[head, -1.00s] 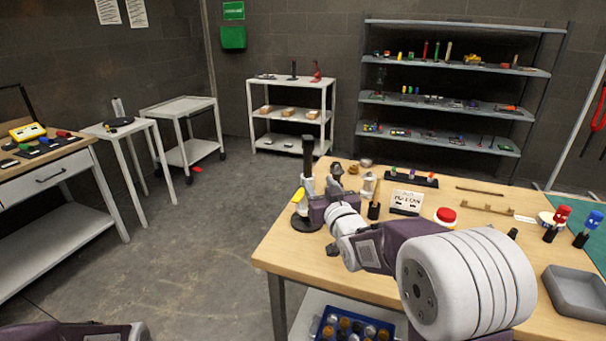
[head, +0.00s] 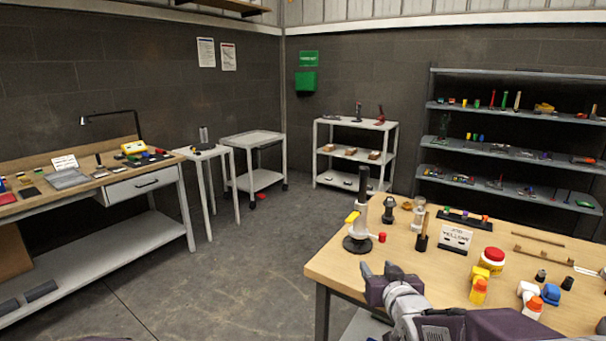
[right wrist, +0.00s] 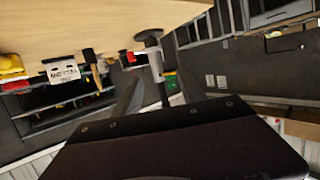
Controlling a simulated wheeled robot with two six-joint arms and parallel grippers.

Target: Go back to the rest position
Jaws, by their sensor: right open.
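My right gripper (head: 380,268) is open and empty in the head view. It is low at the near left edge of the wooden workbench (head: 340,270), in front of a black-and-white upright tool on a round black base (head: 357,243). The gripper looks apart from it. In the right wrist view, a dark plate with bolts fills the lower middle, and the bench top (right wrist: 100,25) shows tilted above. My left gripper is out of view; only a sliver of purple shows at the bottom edge of the head view.
The bench holds a white lettered card (head: 456,238), a red-topped round button (head: 492,258) and several small bottles. A second bench (head: 150,205) stands at left. White carts (head: 253,136) and a loaded grey shelf (head: 520,153) line the back. The concrete floor (head: 240,270) between is clear.

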